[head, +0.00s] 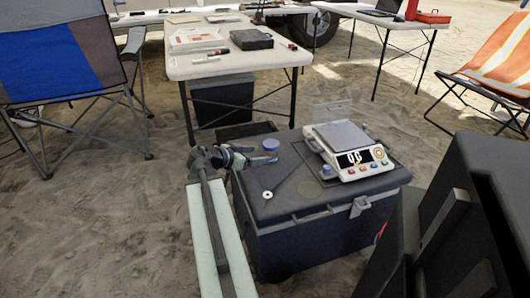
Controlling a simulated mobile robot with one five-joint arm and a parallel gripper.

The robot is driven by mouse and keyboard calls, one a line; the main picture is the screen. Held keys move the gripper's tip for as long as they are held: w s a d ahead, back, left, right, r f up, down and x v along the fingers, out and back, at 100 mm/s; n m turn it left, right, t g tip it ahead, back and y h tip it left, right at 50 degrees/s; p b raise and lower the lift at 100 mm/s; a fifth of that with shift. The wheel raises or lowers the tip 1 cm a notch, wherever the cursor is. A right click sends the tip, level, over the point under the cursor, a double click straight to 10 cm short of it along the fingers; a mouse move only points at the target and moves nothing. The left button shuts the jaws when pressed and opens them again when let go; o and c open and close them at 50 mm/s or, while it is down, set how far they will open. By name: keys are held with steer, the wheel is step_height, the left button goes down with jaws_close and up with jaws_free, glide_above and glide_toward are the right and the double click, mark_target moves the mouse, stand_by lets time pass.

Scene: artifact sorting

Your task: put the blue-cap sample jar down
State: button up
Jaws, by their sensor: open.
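My gripper (258,157) is open, low over the left part of the lid.
A digital scale (352,160) stands on the right of the lid. A small white round piece (267,195) lies at the lid's front left. A white table (225,66) with trays and a black case (251,40) stands behind. Folding chairs (65,55) flank the area.

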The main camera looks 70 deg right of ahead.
steer(key=shift+w+a+r, duration=0.2)
steer(key=shift+a+r, duration=0.05)
steer(key=shift+a, duration=0.15)
steer(key=w+a+f+n+t+y, duration=0.25)
steer(key=w+a+f+n, duration=0.25)
steer(key=w+a, duration=0.65)
steer(key=w+a+f+n+t+y, duration=0.25)
steer(key=w+a+f+n, duration=0.3)
steer(key=w+a, duration=0.6)
steer(key=w+a+f+n+y, duration=0.1)
steer(key=a+n, duration=0.3)
steer(key=a, duration=0.8)
steer(key=w+a+f+n+y, duration=0.1)
steer(key=w+a+n+y, duration=0.1)
steer(key=a, duration=1.1)
steer(key=w+a+f+n+t+y, duration=0.1)
steer(key=w+a+f+n+y, duration=0.1)
steer(key=a+n, duration=0.5)
steer(key=a+y, duration=0.1)
steer(key=a, duration=0.4)
steer(key=shift+w+a+y, duration=0.25)
steer(key=shift+w+y, duration=0.1)
steer(key=shift+y, duration=0.05)
steer(key=shift+f, duration=0.1)
